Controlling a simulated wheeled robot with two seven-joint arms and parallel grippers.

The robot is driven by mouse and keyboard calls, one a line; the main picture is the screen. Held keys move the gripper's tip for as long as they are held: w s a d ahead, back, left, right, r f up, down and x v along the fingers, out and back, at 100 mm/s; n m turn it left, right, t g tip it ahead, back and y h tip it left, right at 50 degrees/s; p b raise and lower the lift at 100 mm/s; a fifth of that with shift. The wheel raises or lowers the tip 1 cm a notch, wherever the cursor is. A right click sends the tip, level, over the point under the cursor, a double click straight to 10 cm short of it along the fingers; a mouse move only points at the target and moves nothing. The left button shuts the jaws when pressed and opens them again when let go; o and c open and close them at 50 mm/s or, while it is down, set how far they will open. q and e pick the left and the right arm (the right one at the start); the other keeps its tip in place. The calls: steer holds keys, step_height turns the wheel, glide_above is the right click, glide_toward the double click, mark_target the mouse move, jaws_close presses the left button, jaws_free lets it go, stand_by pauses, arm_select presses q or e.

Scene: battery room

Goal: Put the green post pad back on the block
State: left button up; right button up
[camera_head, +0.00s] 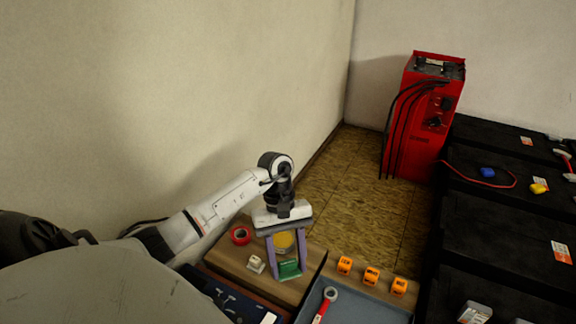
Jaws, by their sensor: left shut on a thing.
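My left gripper (288,272) reaches down over the wooden bench, its two purple fingers shut on the green post pad (289,269). The pad sits between the fingertips, low by the bench top; I cannot tell whether it touches the wood. Black battery blocks (490,215) stand in a row at the right, well away from the gripper. A blue pad (487,172) and a yellow pad (538,188) rest on one of them. My right gripper is not in view.
The bench (236,260) also holds red tape (240,235), a small whitish item (256,263) and a yellow round thing (284,241) behind the fingers. Several orange pieces (371,275) line a grey-blue tray (350,307) holding a red-handled tool. A red cabinet (432,120) with black cables stands behind.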

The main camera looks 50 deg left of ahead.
mark_target(288, 272)
arm_select(q)
step_height(288, 272, down, 4)
steer(key=shift+r, duration=0.2)
steer(key=shift+f+b, duration=0.3)
steer(key=o, duration=0.9)
steer(key=shift+r, duration=0.15)
